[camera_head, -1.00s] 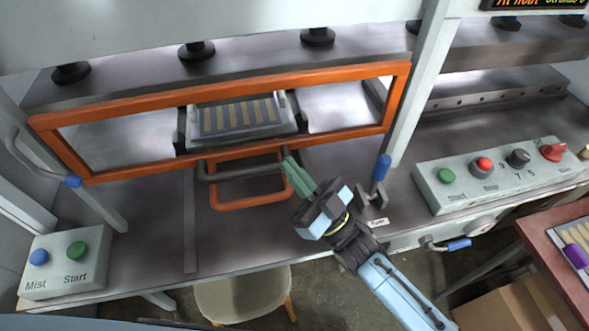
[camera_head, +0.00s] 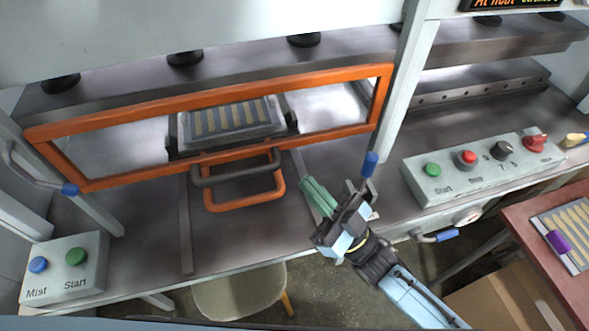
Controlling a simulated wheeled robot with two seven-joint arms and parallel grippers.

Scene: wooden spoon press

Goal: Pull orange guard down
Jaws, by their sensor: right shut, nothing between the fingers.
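The orange guard (camera_head: 105,107) is a rectangular frame across the front of the press, in the head view. A grey handle (camera_head: 237,175) is fixed at its lower middle, with an orange loop (camera_head: 245,203) below it. Behind the guard a tray with pale wooden spoon strips (camera_head: 228,120) shows through the opening. My right gripper (camera_head: 318,195) has green fingers and is shut and empty. It is to the right of the handle and loop, apart from both. My left gripper is not in view.
A box with Mist and Start buttons (camera_head: 93,268) stands at the left. A control panel (camera_head: 440,186) with buttons and knobs is at the right. A blue-tipped lever (camera_head: 370,165) stands close beside my right gripper. A stool (camera_head: 240,293) is below the table edge.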

